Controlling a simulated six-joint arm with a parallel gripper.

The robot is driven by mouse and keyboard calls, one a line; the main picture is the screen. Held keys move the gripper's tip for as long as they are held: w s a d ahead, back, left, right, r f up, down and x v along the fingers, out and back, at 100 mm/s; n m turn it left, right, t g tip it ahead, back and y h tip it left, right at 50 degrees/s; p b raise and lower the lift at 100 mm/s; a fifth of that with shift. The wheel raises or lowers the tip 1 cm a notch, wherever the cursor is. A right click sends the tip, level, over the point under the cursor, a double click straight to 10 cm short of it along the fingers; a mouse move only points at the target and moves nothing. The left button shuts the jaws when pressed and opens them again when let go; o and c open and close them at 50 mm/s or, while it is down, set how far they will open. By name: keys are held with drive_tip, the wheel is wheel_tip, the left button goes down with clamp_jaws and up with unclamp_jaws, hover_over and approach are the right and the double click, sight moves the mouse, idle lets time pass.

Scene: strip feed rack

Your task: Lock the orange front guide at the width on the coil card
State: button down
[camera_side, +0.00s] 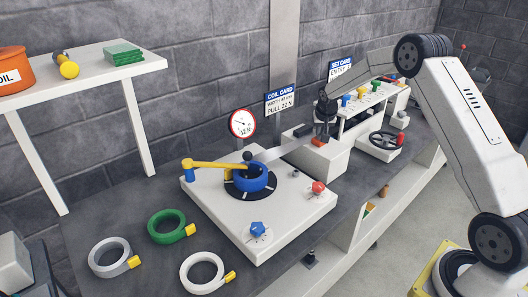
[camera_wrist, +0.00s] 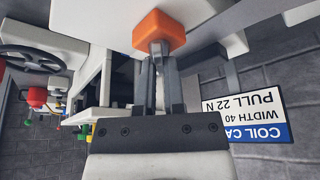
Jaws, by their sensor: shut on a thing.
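The orange front guide (camera_wrist: 160,30) is a block with bevelled edges, held at the fingertips of my gripper (camera_wrist: 155,52) in the wrist view. In the side view my gripper (camera_side: 323,130) points down onto the guide (camera_side: 319,142), on the white block right of the coil base. My gripper is shut on the guide and hides part of it. The guide's lock is not clearly visible.
A blue coil (camera_side: 255,181) sits on the white base, with a yellow arm (camera_side: 215,164) over it. A strip runs from it toward the guide. A red knob (camera_side: 318,188), a blue knob (camera_side: 257,229) and a handwheel (camera_side: 384,140) stand nearby. Loose coils lie front left.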

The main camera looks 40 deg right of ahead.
drive_tip(key=shift+s+d+n+t+y, duration=0.1)
drive_tip(key=shift+n+t+y, duration=0.2)
drive_tip(key=shift+n, duration=0.7)
drive_tip(key=shift+d+n+t+y, duration=0.1)
drive_tip(key=shift+n+y, duration=0.3)
drive_tip(key=shift+n, duration=0.6)
drive_tip(key=shift+d+n+y, duration=0.1)
drive_tip(key=shift+n+y, duration=0.5)
drive_tip(key=shift+n, duration=1.1)
drive_tip(key=shift+d+n+y, duration=0.1)
drive_tip(key=shift+n+y, duration=0.55)
drive_tip(key=shift+n, duration=1.05)
drive_tip(key=shift+d+n+y, duration=0.1)
drive_tip(key=shift+n+y, duration=0.55)
drive_tip(key=shift+n, duration=1.05)
drive_tip(key=c, duration=0.7)
unclamp_jaws()
drive_tip(key=shift+r, duration=0.15)
drive_tip(key=shift+v, duration=3.8)
